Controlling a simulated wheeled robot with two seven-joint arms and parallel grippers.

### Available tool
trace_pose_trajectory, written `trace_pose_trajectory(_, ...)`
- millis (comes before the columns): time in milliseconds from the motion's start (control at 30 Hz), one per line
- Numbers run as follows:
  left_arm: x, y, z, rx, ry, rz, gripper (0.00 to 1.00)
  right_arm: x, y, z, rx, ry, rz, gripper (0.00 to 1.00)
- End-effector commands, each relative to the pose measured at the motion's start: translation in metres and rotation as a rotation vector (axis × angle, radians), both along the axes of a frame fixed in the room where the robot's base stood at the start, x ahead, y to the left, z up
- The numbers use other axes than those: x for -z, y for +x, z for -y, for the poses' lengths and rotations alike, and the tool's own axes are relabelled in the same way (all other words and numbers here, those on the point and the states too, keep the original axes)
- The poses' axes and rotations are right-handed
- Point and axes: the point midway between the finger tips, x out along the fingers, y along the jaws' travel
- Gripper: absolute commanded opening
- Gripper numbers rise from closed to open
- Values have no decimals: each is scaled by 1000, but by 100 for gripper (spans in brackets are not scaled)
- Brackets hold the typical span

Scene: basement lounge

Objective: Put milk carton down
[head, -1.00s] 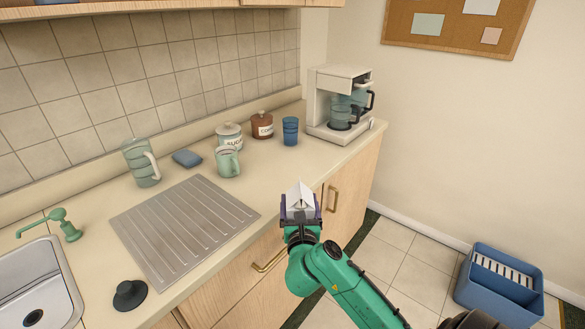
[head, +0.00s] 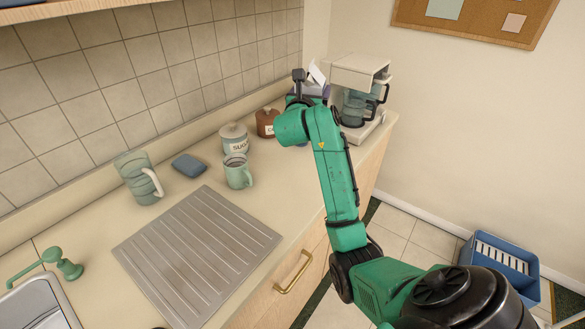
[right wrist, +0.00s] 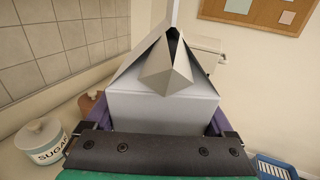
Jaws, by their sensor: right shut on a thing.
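The milk carton (head: 317,73) is white-grey with a folded gable top. In the head view only a small part of it shows at the far end of the counter (head: 285,203), left of the coffee maker. My right gripper (head: 309,91) is shut on it, mostly hidden behind my own green wrist. In the right wrist view the carton (right wrist: 160,108) fills the middle, upright between the purple fingers (right wrist: 150,118). Its base is hidden, so I cannot tell whether it touches the counter. My left gripper is not in view.
The coffee maker (head: 361,70) stands close right of the carton. A brown jar (head: 266,122), a sugar jar (head: 233,137) and a green mug (head: 238,172) stand to the left. A glass pitcher (head: 137,178), blue sponge (head: 189,165) and drainboard (head: 196,255) are farther left.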

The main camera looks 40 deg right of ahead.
Motion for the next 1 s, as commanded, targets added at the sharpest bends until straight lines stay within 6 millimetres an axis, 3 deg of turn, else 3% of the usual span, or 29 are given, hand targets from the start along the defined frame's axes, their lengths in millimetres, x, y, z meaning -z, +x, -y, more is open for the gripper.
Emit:
trace_pose_trajectory(67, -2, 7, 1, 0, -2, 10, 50, 5, 0, 1, 1, -1, -2, 19)
trace_pose_trajectory(167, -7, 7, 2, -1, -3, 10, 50, 29, -1, 0, 1, -1, -8, 19)
trace_pose_trajectory(400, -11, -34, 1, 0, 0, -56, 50, 111, -2, 0, 0, -1, -7, 19)
trace_pose_trajectory(500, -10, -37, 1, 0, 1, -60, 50, 139, -3, 0, 0, -2, -4, 19)
trace_pose_trajectory(767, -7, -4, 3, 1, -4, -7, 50, 186, -3, 0, -1, -2, -2, 19)
trace_pose_trajectory(867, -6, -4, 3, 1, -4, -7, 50, 199, -3, 0, -1, -4, 0, 19)
trace_pose_trajectory(1000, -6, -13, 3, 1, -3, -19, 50, 199, -3, 0, 0, -2, 3, 19)
